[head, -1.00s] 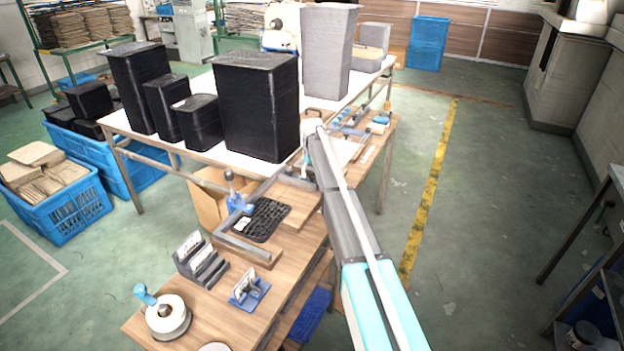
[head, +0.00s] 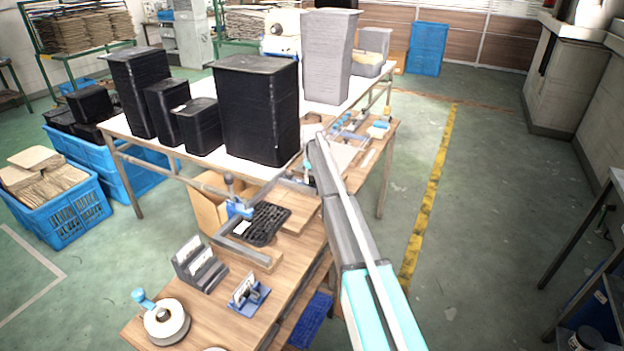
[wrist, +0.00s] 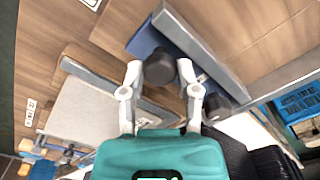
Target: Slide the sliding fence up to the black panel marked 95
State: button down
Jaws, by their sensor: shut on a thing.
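The black panel (head: 262,226) lies on a wooden board in the head view, against grey stop bars. A white label shows on it, but its number is too small to read. The sliding fence (wrist: 203,52) is a grey bar with a blue base and dark knobs in the wrist view. My gripper (wrist: 161,72) is shut on one dark knob of the fence, with a white finger on each side. In the head view my arm hides most of the fence and the fingers. Bare wood (head: 304,207) shows between the panel and the fence side.
A grey rail (wrist: 288,76) runs along the board's edge. A pale panel (wrist: 92,110) lies on the fence's other side. Large black bins (head: 258,110) stand on the white table behind.

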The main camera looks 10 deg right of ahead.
jog(key=s+a, duration=0.3)
jog(key=s, duration=0.1)
jog(key=s+a, duration=0.2)
jog(key=s, duration=0.2)
jog(key=s+a, duration=0.3)
jog(key=s, duration=0.1)
jog(key=shift+a, duration=0.3)
jog(key=shift+c, duration=1.7)
grip_release()
jog(key=shift+w, duration=0.1)
